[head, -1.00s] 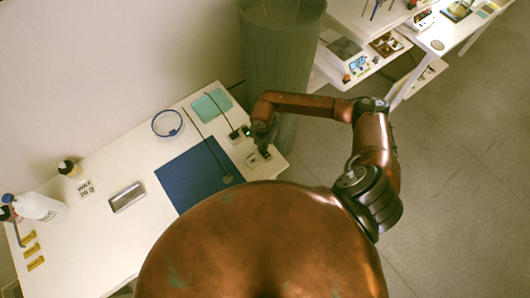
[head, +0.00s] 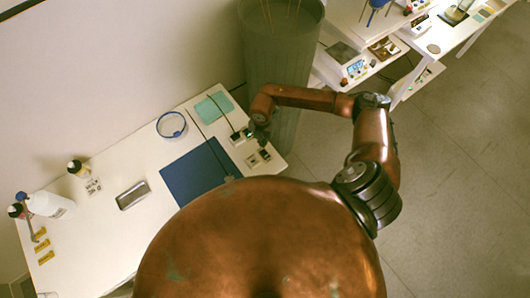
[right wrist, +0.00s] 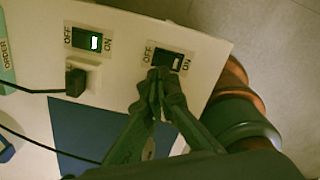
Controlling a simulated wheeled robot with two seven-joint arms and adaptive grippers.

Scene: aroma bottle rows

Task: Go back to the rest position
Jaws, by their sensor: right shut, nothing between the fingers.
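My right gripper (head: 258,138) is at the far right end of the white table, beside the switches. In the right wrist view its fingertips (right wrist: 158,78) are together and empty, overlapping the lower edge of a dark rocker switch (right wrist: 172,60) marked OFF and ON. I cannot tell whether they touch it. A black plug (right wrist: 76,82) sits in a white socket below that one. My left gripper is not in view.
The white table (head: 110,220) holds a blue mat (head: 195,175), a blue-rimmed round dish (head: 171,125), a metal tray (head: 132,195) and bottles (head: 48,204) at the left. A grey-green bin (head: 280,60) stands close behind my right forearm. Open floor (head: 460,190) lies to the right.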

